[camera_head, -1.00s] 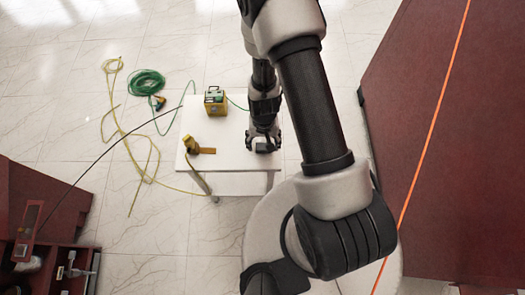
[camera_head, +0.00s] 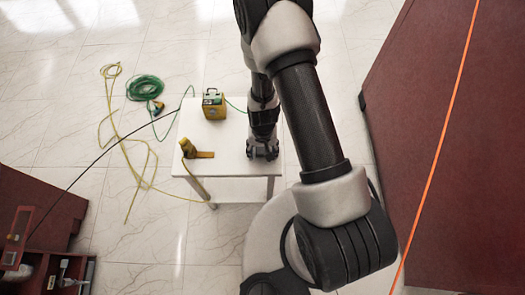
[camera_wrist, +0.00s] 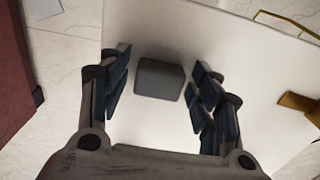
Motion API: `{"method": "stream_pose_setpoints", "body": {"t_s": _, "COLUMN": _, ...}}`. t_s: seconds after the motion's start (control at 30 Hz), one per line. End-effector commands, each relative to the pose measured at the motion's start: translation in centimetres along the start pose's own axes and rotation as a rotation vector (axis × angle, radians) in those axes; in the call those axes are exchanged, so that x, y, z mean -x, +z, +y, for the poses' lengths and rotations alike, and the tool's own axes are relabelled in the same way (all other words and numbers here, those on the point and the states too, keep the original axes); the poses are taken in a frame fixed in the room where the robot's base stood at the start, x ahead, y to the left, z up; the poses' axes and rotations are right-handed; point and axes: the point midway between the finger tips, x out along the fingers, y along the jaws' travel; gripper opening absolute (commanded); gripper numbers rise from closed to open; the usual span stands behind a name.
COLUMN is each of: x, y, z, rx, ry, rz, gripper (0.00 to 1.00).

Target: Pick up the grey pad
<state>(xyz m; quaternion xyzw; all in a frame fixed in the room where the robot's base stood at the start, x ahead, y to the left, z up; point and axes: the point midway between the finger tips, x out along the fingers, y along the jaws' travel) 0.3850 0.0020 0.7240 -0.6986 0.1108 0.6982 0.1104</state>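The grey pad (camera_wrist: 160,78) is a small dark-grey block lying on the white table (camera_wrist: 155,125) in the wrist view. My gripper (camera_wrist: 162,84) is open, with one blue-padded finger to the left of the pad and one to the right. White tabletop shows between the pad and each finger, so neither appears to touch it. In the head view my gripper (camera_head: 263,152) is low over the right part of the white table (camera_head: 226,140). The pad is mostly hidden by the gripper there.
On the table stand a yellow box (camera_head: 214,106) and a yellow tool (camera_head: 189,149) with a flat piece beside it. Green (camera_head: 145,87) and yellow (camera_head: 110,100) cables lie on the floor. A large dark-red cabinet (camera_head: 470,170) stands at right, behind an orange line.

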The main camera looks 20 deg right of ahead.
Motion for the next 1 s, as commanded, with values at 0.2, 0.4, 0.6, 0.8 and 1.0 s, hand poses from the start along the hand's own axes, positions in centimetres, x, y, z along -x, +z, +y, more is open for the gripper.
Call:
{"method": "stream_pose_setpoints", "body": {"t_s": 0.2, "x": 0.0, "y": 0.0, "z": 0.0, "rx": 0.0, "ry": 0.0, "rz": 0.0, "gripper": 0.4}}
{"method": "stream_pose_setpoints", "body": {"t_s": 0.4, "x": 0.0, "y": 0.0, "z": 0.0, "rx": 0.0, "ry": 0.0, "rz": 0.0, "gripper": 0.27}}
{"method": "stream_pose_setpoints", "body": {"t_s": 0.6, "x": 0.0, "y": 0.0, "z": 0.0, "rx": 0.0, "ry": 0.0, "rz": 0.0, "gripper": 0.22}}
{"method": "stream_pose_setpoints", "body": {"t_s": 0.8, "x": 0.4, "y": 0.0, "z": 0.0, "rx": 0.0, "ry": 0.0, "rz": 0.0, "gripper": 0.22}}
{"method": "stream_pose_setpoints", "body": {"t_s": 1.0, "x": 2.3, "y": 0.0, "z": 0.0, "rx": 0.0, "ry": 0.0, "rz": 0.0, "gripper": 0.22}}
